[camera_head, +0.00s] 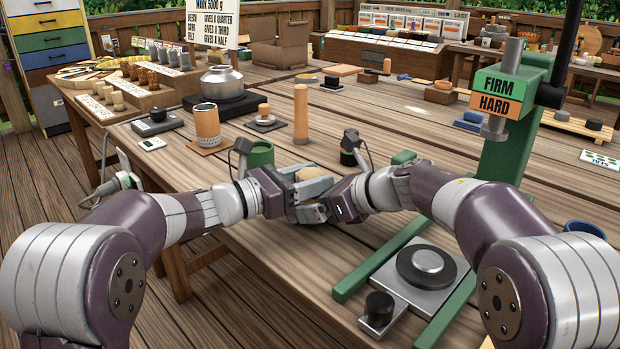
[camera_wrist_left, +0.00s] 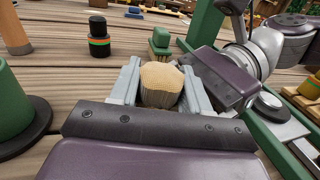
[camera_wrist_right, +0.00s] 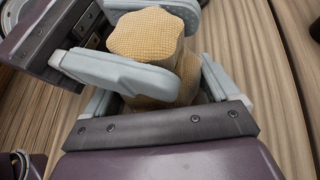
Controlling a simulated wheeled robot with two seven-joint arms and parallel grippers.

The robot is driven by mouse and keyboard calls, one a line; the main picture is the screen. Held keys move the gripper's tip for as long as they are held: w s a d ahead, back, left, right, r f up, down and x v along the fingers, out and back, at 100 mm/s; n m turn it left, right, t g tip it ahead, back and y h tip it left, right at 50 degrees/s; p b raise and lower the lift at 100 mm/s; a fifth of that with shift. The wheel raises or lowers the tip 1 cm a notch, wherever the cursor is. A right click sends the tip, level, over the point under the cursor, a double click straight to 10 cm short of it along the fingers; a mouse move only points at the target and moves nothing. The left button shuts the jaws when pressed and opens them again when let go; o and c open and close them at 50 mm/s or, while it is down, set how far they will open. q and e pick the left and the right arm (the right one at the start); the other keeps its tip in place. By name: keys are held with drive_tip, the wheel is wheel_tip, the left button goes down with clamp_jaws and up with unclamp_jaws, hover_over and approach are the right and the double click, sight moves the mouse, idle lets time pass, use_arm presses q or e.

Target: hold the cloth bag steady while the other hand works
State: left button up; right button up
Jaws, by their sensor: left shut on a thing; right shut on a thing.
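The cloth bag (camera_wrist_left: 162,84) is small, tan and woven, with a flat-looking top. In the right wrist view the bag (camera_wrist_right: 146,34) shows its upper part and a bulge lower down. My left gripper (camera_head: 308,186) is shut on the bag, with one finger on each side in the left wrist view (camera_wrist_left: 160,88). My right gripper (camera_head: 316,208) is also shut on the bag, and its fingers lie around the lower part in the right wrist view (camera_wrist_right: 160,85). In the head view both grippers meet over the table and hide most of the bag.
The table (camera_head: 290,262) is bare in front.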

use_arm(q)
drive_tip(key=m+g+h, duration=0.1)
drive_tip(key=m+g, duration=0.2)
drive_tip(key=g, duration=0.1)
drive_tip(key=m+g+h, duration=0.1)
drive_tip(key=m+g, duration=0.2)
drive_tip(key=g, duration=0.1)
drive_tip(key=shift+w+g+h, duration=0.1)
drive_tip(key=shift+g+h, duration=0.2)
drive_tip(key=shift+g, duration=0.1)
drive_tip(key=m+g, duration=0.3)
drive_tip(key=g, duration=0.1)
drive_tip(key=shift+w+g, duration=0.1)
drive_tip(key=shift+g, duration=0.3)
drive_tip(key=shift+m+g+y, duration=0.3)
drive_tip(key=shift+g+y, duration=0.1)
drive_tip(key=shift+s+g, duration=0.25)
drive_tip(key=shift+g, duration=0.05)
drive_tip(key=o, duration=0.7)
drive_tip(key=shift+w+r, duration=0.1)
